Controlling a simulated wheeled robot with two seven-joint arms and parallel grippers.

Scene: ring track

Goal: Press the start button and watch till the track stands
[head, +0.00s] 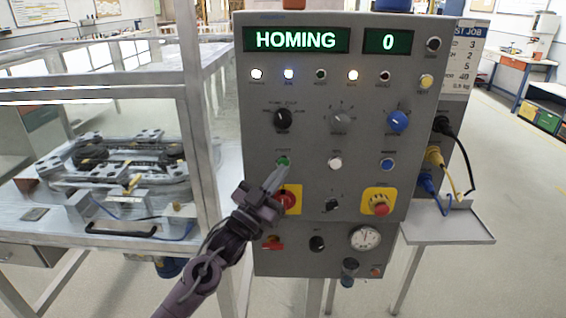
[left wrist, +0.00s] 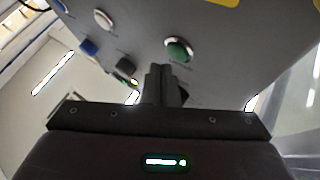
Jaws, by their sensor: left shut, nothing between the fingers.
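The grey control panel (head: 305,225) stands upright in the middle of the head view. Its green display (head: 296,40) reads HOMING and the smaller display (head: 388,42) reads 0. The green start button (head: 283,162) is on the panel's left side; it also shows in the left wrist view (left wrist: 179,50). My left gripper (head: 274,178) is shut and empty, its tips just below the green button; whether they touch it I cannot tell. The ring track (head: 130,165) lies on the bench at left behind a framed guard. My right gripper is not in view.
Red stop buttons on yellow plates sit low on the panel, one at right (head: 380,204) and one partly behind my gripper (head: 289,199). A guard post (head: 197,120) stands close left of the panel. A small shelf (head: 450,222) and plugged cables (head: 437,157) are at right.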

